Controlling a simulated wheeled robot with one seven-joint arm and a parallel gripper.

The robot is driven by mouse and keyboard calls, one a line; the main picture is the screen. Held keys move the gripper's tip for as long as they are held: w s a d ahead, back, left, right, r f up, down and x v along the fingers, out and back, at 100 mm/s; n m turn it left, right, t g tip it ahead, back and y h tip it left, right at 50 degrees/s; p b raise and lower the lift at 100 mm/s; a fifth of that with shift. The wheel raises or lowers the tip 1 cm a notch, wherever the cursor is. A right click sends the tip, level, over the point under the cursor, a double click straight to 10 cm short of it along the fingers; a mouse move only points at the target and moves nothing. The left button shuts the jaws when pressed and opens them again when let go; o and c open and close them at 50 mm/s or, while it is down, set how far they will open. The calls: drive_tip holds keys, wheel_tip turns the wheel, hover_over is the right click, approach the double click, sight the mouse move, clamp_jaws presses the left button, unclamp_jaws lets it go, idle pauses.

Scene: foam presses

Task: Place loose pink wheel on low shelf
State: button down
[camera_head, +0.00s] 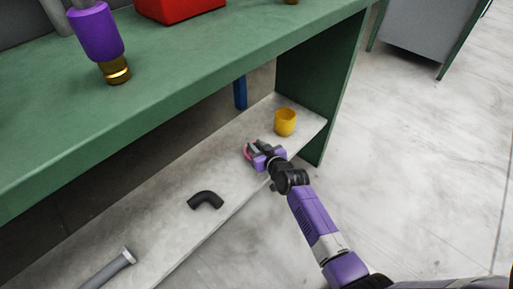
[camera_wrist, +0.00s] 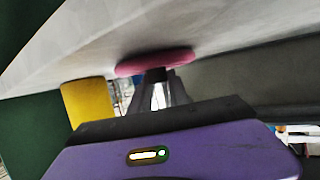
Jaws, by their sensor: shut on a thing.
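The pink wheel (camera_wrist: 155,62) is in the wrist view, just past the fingertips of my gripper (camera_wrist: 158,80), which is shut on it. It is against or very close to the pale surface of the low shelf; I cannot tell if it touches. In the head view my gripper (camera_head: 251,150) is over the right part of the low shelf (camera_head: 160,220), under the green bench top. Only a pink edge of the wheel (camera_head: 247,152) shows there, mostly hidden by the gripper.
A yellow cup (camera_head: 285,122) stands on the shelf just beyond my gripper, near the green end panel (camera_head: 318,90). A black elbow pipe (camera_head: 205,200) and a grey tube (camera_head: 108,270) lie on the shelf to the left. The green bench top (camera_head: 190,85) is overhead.

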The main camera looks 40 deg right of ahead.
drive_tip(key=shift+r, duration=0.1)
drive_tip(key=c, duration=1.3)
unclamp_jaws()
drive_tip(key=shift+o, duration=0.2)
drive_tip(key=shift+s+r, duration=0.1)
drive_tip(key=p+v, duration=0.3)
drive_tip(key=v, duration=0.9)
